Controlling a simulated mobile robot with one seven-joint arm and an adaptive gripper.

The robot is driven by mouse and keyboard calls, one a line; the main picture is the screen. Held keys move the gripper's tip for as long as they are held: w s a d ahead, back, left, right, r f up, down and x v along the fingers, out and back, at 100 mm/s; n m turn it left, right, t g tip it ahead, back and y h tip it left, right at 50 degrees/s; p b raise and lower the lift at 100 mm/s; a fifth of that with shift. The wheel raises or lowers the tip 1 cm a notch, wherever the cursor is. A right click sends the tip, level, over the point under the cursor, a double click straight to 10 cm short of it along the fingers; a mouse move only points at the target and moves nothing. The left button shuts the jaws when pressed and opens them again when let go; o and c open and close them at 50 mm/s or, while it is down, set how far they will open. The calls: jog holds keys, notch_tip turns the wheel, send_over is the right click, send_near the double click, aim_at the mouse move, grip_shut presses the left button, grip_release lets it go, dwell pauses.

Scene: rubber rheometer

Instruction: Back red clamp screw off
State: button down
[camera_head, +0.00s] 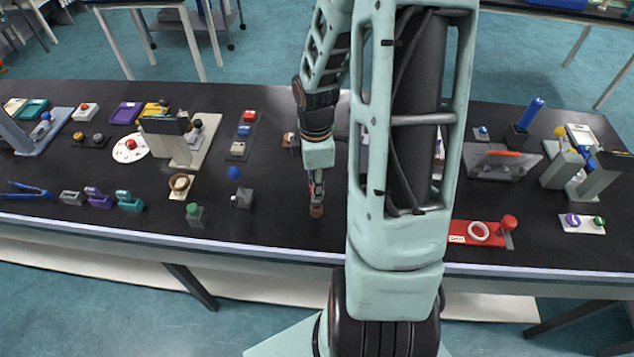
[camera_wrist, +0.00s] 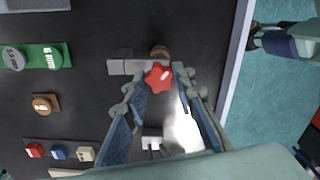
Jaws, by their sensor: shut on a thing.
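The red clamp screw (camera_wrist: 158,77) has a star-shaped red knob. In the wrist view it sits between my fingertips, which are shut on it from both sides. A grey block (camera_wrist: 122,67) lies right beside it, and a brown round end (camera_wrist: 159,51) shows just beyond the knob. In the head view my gripper (camera_head: 316,193) points down near the front of the black bench, with the brown end (camera_head: 317,211) just below it. The knob is mostly hidden by the fingers there. How the screw meets the block is too small to tell.
The black bench's front edge (camera_wrist: 238,70) runs close beside the clamp, with floor beyond. A red plate (camera_head: 459,234) with a white ring stands to the right. Bare bench lies between that block and my gripper.

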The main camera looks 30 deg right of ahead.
jog(key=n, duration=0.4)
jog(key=shift+n, duration=0.3)
dwell(0.3)
jog(key=n, duration=0.4)
jog(key=shift+s+n, duration=0.1)
jog(key=shift+n, duration=0.2)
jog(key=c, duration=1.8)
grip_release()
jog(key=shift+o, duration=0.2)
